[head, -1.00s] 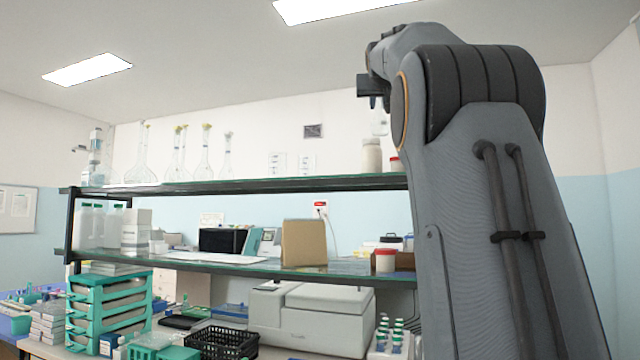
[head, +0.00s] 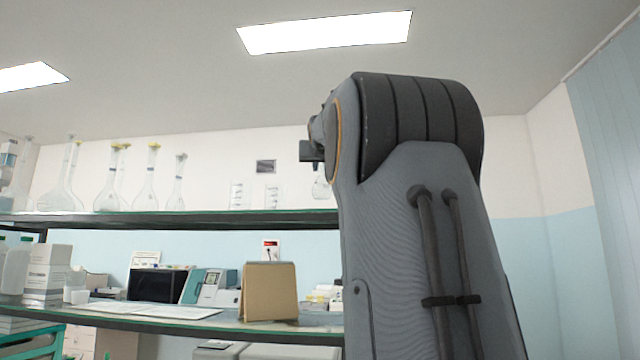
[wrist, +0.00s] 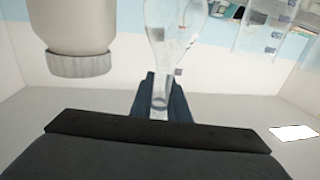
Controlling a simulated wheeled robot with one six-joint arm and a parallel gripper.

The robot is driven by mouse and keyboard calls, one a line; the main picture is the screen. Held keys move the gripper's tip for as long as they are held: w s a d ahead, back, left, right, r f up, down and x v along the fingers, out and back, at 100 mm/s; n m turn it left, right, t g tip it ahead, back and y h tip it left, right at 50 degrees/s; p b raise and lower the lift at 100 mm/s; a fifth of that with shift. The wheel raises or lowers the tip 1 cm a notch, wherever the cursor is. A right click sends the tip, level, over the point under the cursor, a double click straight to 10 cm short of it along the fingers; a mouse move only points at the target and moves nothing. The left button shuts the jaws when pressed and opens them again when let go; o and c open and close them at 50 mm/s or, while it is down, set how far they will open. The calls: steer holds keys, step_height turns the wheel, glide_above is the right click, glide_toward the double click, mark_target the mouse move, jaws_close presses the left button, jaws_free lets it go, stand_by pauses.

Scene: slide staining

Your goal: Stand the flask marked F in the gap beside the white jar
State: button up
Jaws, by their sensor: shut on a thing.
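My gripper (wrist: 160,104) is shut on the neck of a clear glass flask (wrist: 174,40) in the wrist view, which is upside down. The flask also shows in the head view (head: 321,187), below my gripper (head: 312,153) and close to the upper shelf's height. I cannot tell if it touches the shelf. No letter F is readable on it. The white jar (wrist: 75,28) with a ribbed cap stands beside the flask on the left of the wrist view, apart from it. My arm hides the jar in the head view.
Two glass beakers (head: 255,196) stand on the upper shelf (head: 180,220), left of the flask; they also show in the wrist view (wrist: 280,35). Several tall flasks (head: 145,185) stand farther left. A brown box (head: 269,292) is on the lower shelf.

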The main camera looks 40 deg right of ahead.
mark_target(321, 178)
steer(key=shift+f, duration=2.05)
steer(key=shift+f, duration=0.15)
steer(key=o, duration=0.8)
steer(key=shift+r, duration=0.2)
steer(key=b+v, duration=0.4)
steer(key=v, duration=0.8)
steer(key=shift+a, duration=0.1)
